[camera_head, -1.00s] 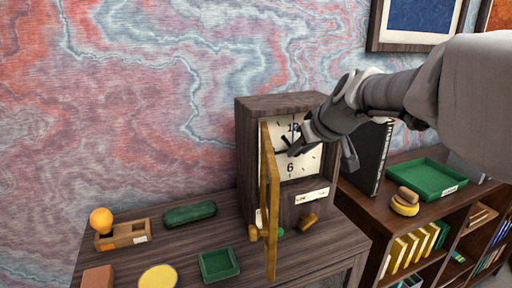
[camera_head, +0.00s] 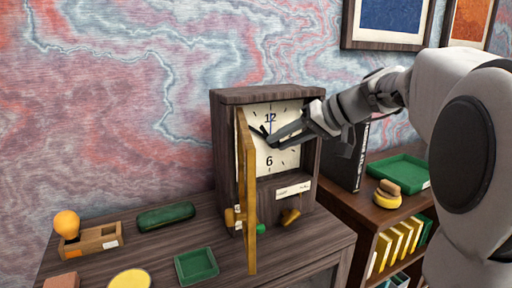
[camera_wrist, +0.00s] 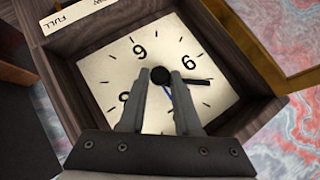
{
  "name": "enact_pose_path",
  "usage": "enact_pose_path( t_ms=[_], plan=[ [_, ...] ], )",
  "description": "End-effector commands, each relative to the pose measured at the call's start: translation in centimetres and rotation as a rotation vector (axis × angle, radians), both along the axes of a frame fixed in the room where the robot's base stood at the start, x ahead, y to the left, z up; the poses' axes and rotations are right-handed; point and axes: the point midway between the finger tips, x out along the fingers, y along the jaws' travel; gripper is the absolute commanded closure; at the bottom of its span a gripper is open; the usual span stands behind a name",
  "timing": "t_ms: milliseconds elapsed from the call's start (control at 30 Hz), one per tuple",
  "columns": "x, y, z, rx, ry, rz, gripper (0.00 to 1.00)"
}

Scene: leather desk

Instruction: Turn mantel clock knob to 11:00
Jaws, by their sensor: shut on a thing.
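The mantel clock (camera_head: 228,160) is a dark wooden case with a cream dial (camera_head: 285,158), standing on the desk. Its brass-coloured door (camera_head: 250,190) is swung open toward the front left. My gripper (camera_head: 277,140) reaches in from the right, at the dial's middle. In the wrist view my gripper (camera_wrist: 160,82) is shut on the round black centre knob (camera_wrist: 160,75), a finger on each side. A black hand (camera_wrist: 198,80) points between 9 and 12, roughly at 10. A blue hand (camera_wrist: 168,95) points toward 12. The fingers hide part of the dial.
On the desk (camera_head: 120,245) are a green case (camera_head: 166,216), a green tray (camera_head: 197,265), a wooden holder with an orange ball (camera_head: 66,224), and a yellow disc (camera_head: 130,279). A shelf at right bears a green tray (camera_head: 400,172). The open door stands close left of my gripper.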

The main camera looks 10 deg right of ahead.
Motion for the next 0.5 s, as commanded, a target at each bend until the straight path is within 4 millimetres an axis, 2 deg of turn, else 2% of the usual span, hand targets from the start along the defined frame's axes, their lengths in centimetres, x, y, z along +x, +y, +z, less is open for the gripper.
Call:
enact_pose_path(
  t_ms=[500],
  plan=[
    [0.24, -0.67, -0.89, 0.469, 0.15, -0.003, 1.0]
  ],
)
